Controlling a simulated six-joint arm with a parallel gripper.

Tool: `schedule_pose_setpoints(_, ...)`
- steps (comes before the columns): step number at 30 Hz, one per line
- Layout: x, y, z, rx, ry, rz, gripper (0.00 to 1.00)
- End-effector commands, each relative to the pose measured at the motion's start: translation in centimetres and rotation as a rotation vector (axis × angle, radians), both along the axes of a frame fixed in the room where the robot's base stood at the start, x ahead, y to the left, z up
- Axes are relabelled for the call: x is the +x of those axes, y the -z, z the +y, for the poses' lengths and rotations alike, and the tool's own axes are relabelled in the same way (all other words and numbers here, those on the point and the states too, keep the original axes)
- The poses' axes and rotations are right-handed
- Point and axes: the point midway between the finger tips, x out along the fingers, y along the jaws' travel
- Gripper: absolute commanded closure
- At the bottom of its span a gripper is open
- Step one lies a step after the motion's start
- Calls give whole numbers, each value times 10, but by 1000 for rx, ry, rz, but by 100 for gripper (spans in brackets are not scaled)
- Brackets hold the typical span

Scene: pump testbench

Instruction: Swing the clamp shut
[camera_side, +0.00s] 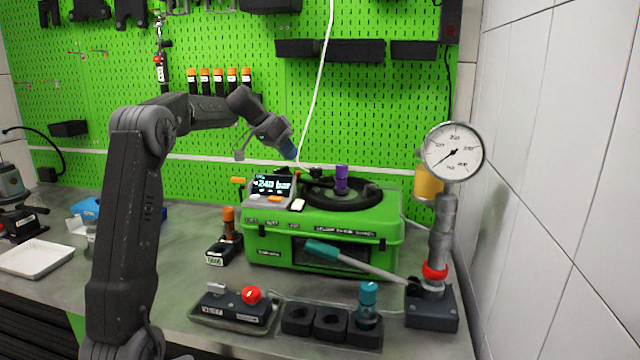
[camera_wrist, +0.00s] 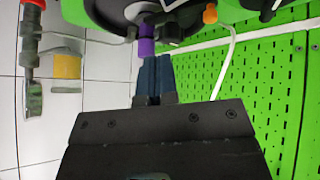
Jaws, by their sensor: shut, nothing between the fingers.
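A green test bench case (camera_side: 300,238) stands on the table with a black round fixture (camera_side: 362,193) on top. A purple cylinder (camera_side: 341,178) stands upright in the fixture; it also shows in the wrist view (camera_wrist: 147,42). A black knob-like part (camera_side: 316,172) sits just left of the cylinder, and it shows in the wrist view (camera_wrist: 173,33). It may belong to the clamp, but I cannot tell the clamp's position. My gripper (camera_side: 290,153) is shut and empty, above the left part of the case. In the wrist view its fingertips (camera_wrist: 156,58) point toward the cylinder and knob.
A display (camera_side: 271,185) stands on the case's left side. A hand pump with a gauge (camera_side: 453,152) stands at the right, its teal-handled lever (camera_side: 350,260) crossing the case's front. A red-button box (camera_side: 235,305) and black holders (camera_side: 315,322) lie in front. A white hose (camera_side: 321,80) hangs behind.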

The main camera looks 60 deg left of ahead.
Motion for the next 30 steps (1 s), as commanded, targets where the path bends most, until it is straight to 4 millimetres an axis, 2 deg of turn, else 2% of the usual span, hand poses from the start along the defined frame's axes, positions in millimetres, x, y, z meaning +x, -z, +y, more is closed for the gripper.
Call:
schedule_pose_setpoints(6, 7, 4, -18, 355, 441, -51, 100)
schedule_pose_setpoints(12, 10, 7, -27, 575, 717, -82, 100)
schedule_pose_setpoints(20, 16, 15, -31, 643, 809, -91, 100)
schedule_pose_setpoints(30, 51, 61, -37, 639, 807, -91, 100)
